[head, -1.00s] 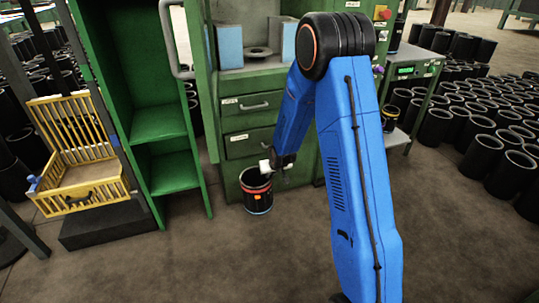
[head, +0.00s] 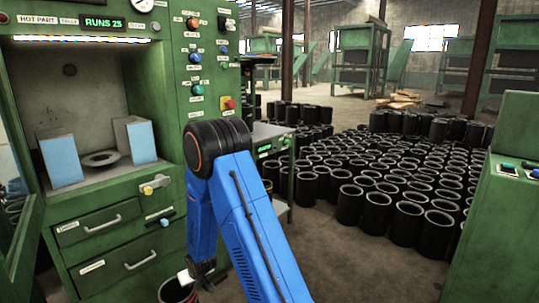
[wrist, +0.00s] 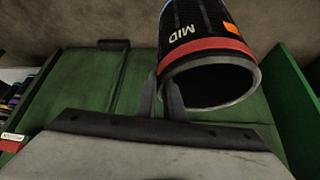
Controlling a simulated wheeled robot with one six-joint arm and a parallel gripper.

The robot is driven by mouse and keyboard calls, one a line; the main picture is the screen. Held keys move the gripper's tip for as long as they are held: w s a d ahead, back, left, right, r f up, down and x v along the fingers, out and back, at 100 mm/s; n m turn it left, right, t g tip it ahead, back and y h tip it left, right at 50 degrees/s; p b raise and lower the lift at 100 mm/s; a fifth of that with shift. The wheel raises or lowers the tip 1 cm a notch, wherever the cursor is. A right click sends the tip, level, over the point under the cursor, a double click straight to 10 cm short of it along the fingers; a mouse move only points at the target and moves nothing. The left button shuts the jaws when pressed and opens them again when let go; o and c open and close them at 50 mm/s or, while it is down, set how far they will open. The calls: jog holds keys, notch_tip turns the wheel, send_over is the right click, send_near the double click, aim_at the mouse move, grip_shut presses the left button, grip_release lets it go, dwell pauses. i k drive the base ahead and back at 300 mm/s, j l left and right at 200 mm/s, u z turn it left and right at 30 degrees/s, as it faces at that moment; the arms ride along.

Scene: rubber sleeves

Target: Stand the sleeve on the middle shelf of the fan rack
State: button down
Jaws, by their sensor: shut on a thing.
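The sleeve (wrist: 196,25) is a black open cylinder with a red band at its rim, "MID" lettering and an orange patch. My gripper (wrist: 163,98) is shut on the sleeve's wall near the rim, one finger outside and one inside. The sleeve is off the floor and its open end faces the wrist camera. In the head view my gripper (head: 190,276) is at the bottom edge, and only the top of the sleeve (head: 172,293) shows below it. I cannot make out the fan rack or its middle shelf in the current head view.
A green press cabinet (head: 85,225) with drawers stands at the left, with two light blue blocks (head: 62,160) in its bay. Many black sleeves (head: 375,210) crowd the floor at the right. A green console (head: 500,220) is at the right edge. Some floor (head: 350,270) between is clear.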

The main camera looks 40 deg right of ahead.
aim_at(275, 130)
jog(key=i+l+z, duration=0.2)
jog(key=l, duration=0.2)
jog(key=i+l+z, duration=0.2)
jog(key=l, duration=0.15)
jog(key=i+l+z, duration=0.2)
jog(key=l, duration=0.1)
